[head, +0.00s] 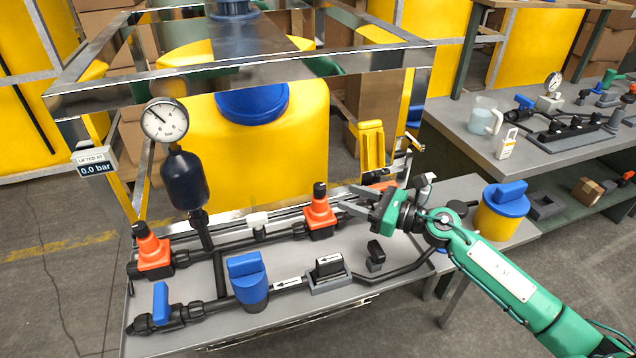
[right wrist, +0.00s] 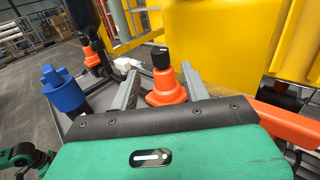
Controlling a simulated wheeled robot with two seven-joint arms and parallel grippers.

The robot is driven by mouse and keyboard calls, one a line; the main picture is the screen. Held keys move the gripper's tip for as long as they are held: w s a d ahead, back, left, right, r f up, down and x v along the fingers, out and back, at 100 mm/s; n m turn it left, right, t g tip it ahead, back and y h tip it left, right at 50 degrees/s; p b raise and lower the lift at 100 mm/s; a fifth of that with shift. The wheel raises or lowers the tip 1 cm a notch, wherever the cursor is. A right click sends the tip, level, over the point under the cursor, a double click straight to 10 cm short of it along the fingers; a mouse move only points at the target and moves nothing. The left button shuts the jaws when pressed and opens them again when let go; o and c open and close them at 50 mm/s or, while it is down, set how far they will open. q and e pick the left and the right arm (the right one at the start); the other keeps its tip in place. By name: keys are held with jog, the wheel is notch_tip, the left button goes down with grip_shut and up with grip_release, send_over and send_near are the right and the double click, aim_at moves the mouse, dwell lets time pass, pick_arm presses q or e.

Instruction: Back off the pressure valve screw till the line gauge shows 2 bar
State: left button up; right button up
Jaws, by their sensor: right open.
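The line gauge (head: 165,120) is a round white dial above a dark vessel (head: 185,178) at the left; its needle points to the upper left, and its figures are too small to read surely. An orange valve with a black screw top (head: 320,212) stands mid-skid; a similar orange valve (head: 152,252) stands at the left. My right gripper (head: 345,199) is open and empty, just right of the middle valve. In the right wrist view, an orange valve (right wrist: 166,88) with a black top shows between and beyond the fingers (right wrist: 160,72), apparently untouched. My left gripper is not in view.
A small display (head: 95,163) reads "LIFTED AT 0.0 bar". Blue-handled valves (head: 248,278) and dark pipes fill the skid front. A metal frame (head: 240,68) and a yellow tank (head: 240,140) stand behind. A yellow-blue container (head: 502,212) is at the right.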

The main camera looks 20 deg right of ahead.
aim_at(325, 189)
jog(key=p+x, duration=0.2)
jog(key=x, duration=0.7)
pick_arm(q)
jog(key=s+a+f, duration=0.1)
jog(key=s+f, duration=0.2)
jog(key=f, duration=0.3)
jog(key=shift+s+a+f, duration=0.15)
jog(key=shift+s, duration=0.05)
pick_arm(e)
jog(key=c, duration=1)
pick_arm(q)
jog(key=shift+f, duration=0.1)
pick_arm(e)
jog(key=shift+o, duration=0.2)
